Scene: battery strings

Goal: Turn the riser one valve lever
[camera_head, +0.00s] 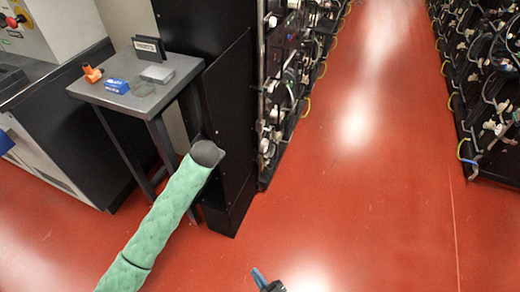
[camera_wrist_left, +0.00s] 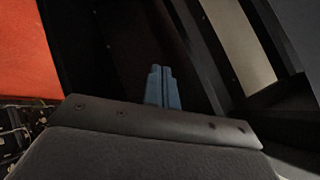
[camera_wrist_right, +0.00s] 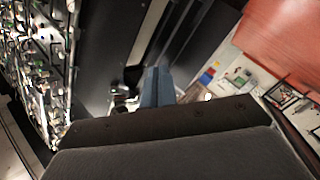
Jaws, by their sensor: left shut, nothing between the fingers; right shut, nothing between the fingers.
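I cannot make out the riser one valve lever in any view. My right gripper (camera_head: 260,277) shows at the bottom edge of the head view, over the red floor. Its blue fingers (camera_wrist_right: 157,87) are together and empty in the right wrist view. In the head view my left arm reaches up in its green sleeve to a dark end beside a black cabinet (camera_head: 232,120); its fingers are hidden there. In the left wrist view the left gripper (camera_wrist_left: 162,86) has its blue fingers together and empty, in front of dark panels.
A small grey table (camera_head: 118,92) stands left of the black cabinet, with an orange item (camera_head: 92,74), a blue box (camera_head: 117,86) and a grey box (camera_head: 157,74). Battery racks (camera_head: 487,75) with cables line the right. The red aisle floor (camera_head: 365,150) is clear.

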